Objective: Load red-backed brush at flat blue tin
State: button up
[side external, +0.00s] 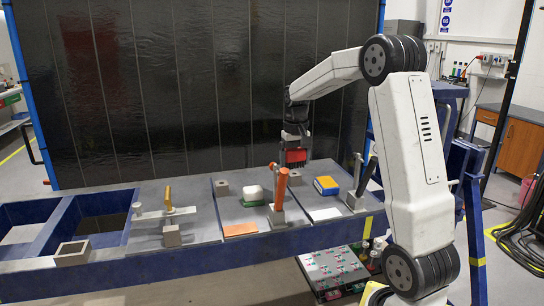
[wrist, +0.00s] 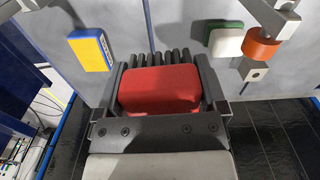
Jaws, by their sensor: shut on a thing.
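My gripper (side external: 296,140) is shut on the red-backed brush (side external: 295,156) and holds it in the air above the back part of the bench. In the wrist view the red back (wrist: 160,88) fills the space between my gripper's fingers (wrist: 160,98), with dark ribs, perhaps bristles, along its far edge. A blue-and-yellow block (side external: 326,186) lies on the bench to the right of the brush; it also shows in the wrist view (wrist: 90,50). I cannot tell whether it is the flat blue tin, and no other tin is clear.
A toggle clamp with an orange handle (side external: 280,188) stands upright near the brush. A white-and-green block (side external: 253,193) lies left of it. An orange plate (side external: 240,230) and a white plate (side external: 325,213) lie at the front. Another clamp (side external: 363,178) stands at the right, with blue bins at the far left.

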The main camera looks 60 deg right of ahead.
jog(key=o, duration=0.5)
jog(key=shift+c, duration=1.6)
jog(key=s+d+f, duration=0.1)
jog(key=s+d, duration=0.1)
jog(key=d, duration=0.2)
jog(key=s+d+f, duration=0.1)
jog(key=s+d, duration=0.1)
jog(key=d, duration=0.3)
jog(key=s+d+f, duration=0.1)
jog(key=s+d, duration=0.1)
jog(key=d, duration=0.3)
